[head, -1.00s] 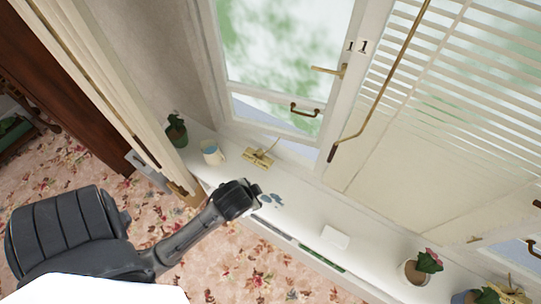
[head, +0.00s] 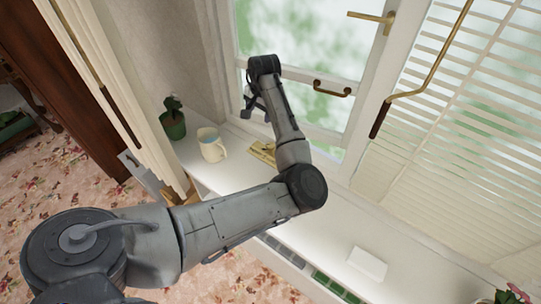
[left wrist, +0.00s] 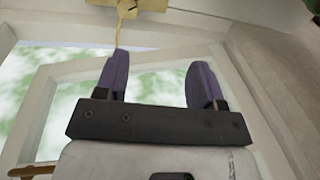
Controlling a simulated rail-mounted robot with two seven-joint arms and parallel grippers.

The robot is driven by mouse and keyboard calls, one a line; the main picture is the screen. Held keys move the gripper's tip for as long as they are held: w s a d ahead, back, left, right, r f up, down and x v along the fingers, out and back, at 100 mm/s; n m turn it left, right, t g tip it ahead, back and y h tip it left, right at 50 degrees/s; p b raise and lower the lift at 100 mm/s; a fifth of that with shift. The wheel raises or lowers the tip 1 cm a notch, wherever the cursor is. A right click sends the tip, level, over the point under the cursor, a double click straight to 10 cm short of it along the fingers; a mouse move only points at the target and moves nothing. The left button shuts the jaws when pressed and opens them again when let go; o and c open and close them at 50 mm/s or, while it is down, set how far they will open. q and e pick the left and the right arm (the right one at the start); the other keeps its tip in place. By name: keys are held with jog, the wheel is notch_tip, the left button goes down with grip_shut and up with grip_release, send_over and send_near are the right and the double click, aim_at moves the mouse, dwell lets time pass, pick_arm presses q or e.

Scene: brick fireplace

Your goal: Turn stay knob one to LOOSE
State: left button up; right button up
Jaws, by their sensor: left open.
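A brass stay fitting (head: 262,153) sits on the white sill by the open window's lower edge, partly hidden behind my left forearm. It also shows at the top edge of the left wrist view (left wrist: 128,7), with a thin rod running from it toward one finger. The knob and its setting are too small to read. My left gripper (head: 254,106) is at the window's lower frame, up and left of the fitting in the picture. Its two purple-grey fingers (left wrist: 158,75) are spread apart with nothing between them. My right gripper is not in view.
A mug (head: 211,148) and a potted cactus (head: 173,122) stand on the sill left of the fitting. A brass window handle (head: 375,18), a curved pull (head: 332,89) and a long brass crank rod (head: 430,60) are nearby. A white block (head: 367,264) lies on the sill.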

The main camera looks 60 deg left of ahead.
aim_at(270, 145)
pick_arm(q)
jog(key=shift+m+h, duration=0.6)
jog(key=shift+h, duration=0.3)
jog(key=w+f+b, duration=0.1)
jog(key=f, duration=0.3)
jog(key=d+f+b, duration=0.1)
jog(key=f+b, duration=0.1)
jog(key=f, duration=0.3)
jog(key=w+d+f+b, duration=0.1)
jog(key=f, duration=0.3)
jog(key=shift+w+f+b, duration=0.2)
jog(key=shift+w+b, duration=0.1)
jog(key=shift+w, duration=0.05)
jog(key=shift+f, duration=0.9)
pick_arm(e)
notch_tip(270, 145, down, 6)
